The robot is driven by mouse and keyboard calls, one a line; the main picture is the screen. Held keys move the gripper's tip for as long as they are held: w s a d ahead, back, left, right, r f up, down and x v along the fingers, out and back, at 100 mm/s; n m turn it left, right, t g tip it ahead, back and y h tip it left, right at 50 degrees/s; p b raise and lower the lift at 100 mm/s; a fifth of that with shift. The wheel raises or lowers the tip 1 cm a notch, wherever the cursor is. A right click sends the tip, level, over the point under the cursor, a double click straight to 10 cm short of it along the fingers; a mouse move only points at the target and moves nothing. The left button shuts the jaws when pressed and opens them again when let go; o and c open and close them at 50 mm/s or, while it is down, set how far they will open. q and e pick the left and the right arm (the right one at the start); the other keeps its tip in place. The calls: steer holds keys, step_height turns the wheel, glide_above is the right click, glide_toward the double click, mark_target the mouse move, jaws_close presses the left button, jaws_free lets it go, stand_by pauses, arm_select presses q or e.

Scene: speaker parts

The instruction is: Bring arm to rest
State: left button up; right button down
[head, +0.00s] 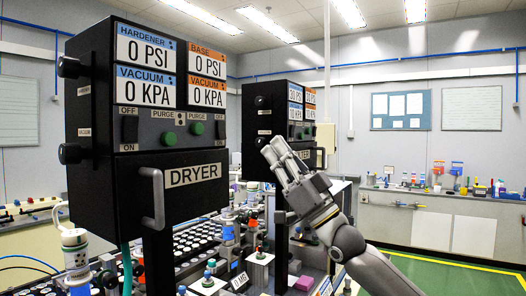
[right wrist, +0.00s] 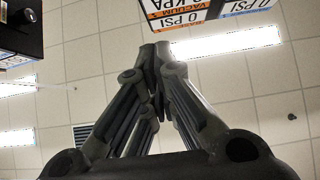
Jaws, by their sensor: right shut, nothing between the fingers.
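My right gripper (head: 279,153) is raised in the middle of the head view, pointing up and to the left. Its arm comes in from the lower right. In the right wrist view the fingers of the gripper (right wrist: 154,47) meet at the tips with nothing between them. Behind the fingers there I see the ceiling and its lights. In the head view the gripper is in front of part of the farther black control box. My left gripper does not show in either view.
A large black dryer box (head: 185,140) with gauges and a handle stands left of the gripper. A second black box (head: 262,102) stands behind it. Below are a rack of vials (head: 195,238) and several small fittings. A counter (head: 430,200) runs along the back right.

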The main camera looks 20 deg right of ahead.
steer(key=shift+s+d+f, duration=0.2)
steer(key=shift+s+f, duration=0.1)
steer(key=shift+s, duration=0.05)
steer(key=shift+d, duration=0.1)
